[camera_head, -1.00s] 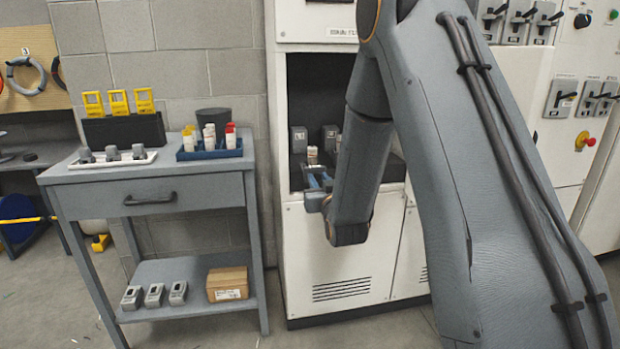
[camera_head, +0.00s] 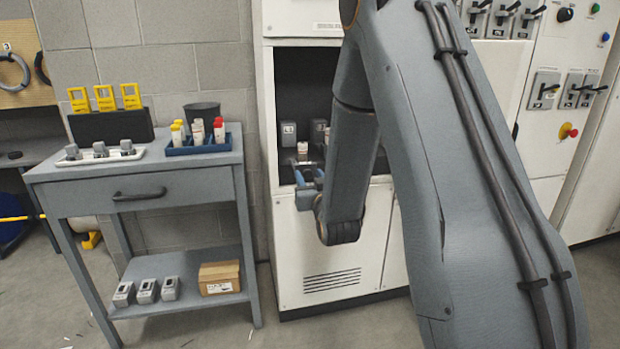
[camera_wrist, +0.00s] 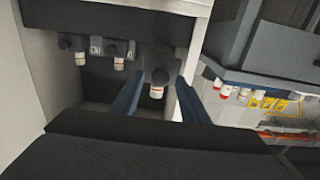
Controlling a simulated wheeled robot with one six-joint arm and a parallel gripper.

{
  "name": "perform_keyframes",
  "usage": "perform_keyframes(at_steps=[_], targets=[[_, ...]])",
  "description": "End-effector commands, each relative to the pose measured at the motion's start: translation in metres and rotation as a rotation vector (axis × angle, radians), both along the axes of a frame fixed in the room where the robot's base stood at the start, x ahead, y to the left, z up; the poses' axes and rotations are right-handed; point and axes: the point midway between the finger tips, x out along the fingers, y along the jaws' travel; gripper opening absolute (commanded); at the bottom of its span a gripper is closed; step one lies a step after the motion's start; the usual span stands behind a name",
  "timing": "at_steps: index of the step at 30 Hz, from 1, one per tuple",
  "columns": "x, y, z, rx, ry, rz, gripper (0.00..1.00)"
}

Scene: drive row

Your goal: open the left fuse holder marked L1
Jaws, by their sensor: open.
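The left fuse holder (camera_head: 289,133) is a dark grey block with a pale label plate, inside the open cabinet bay; its marking is too small to read. Another holder (camera_head: 318,130) stands to its right. My gripper (camera_head: 308,178) is at the bay's lower opening, just in front of and below the holders. In the wrist view, turned about, my gripper (camera_wrist: 161,78) is open, its two blue fingers on either side of the rightmost holder (camera_wrist: 160,62). A white banded cylindrical part (camera_wrist: 157,91) projects from that holder between the fingers. I cannot tell whether they touch.
The cabinet's white side wall (camera_wrist: 35,65) bounds the bay closely. My arm hides the bay's right part in the head view.

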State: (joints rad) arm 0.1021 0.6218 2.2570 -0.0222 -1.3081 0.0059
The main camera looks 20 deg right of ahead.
Motion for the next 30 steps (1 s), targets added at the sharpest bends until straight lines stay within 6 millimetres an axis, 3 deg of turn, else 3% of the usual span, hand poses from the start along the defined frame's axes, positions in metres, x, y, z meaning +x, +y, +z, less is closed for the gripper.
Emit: perform_keyframes(at_steps=[16,30], targets=[[-0.070,0.005,-0.001,0.000,0.002,0.000,0.41],[-0.077,0.006,0.000,0.000,0.000,-0.001,0.41]])
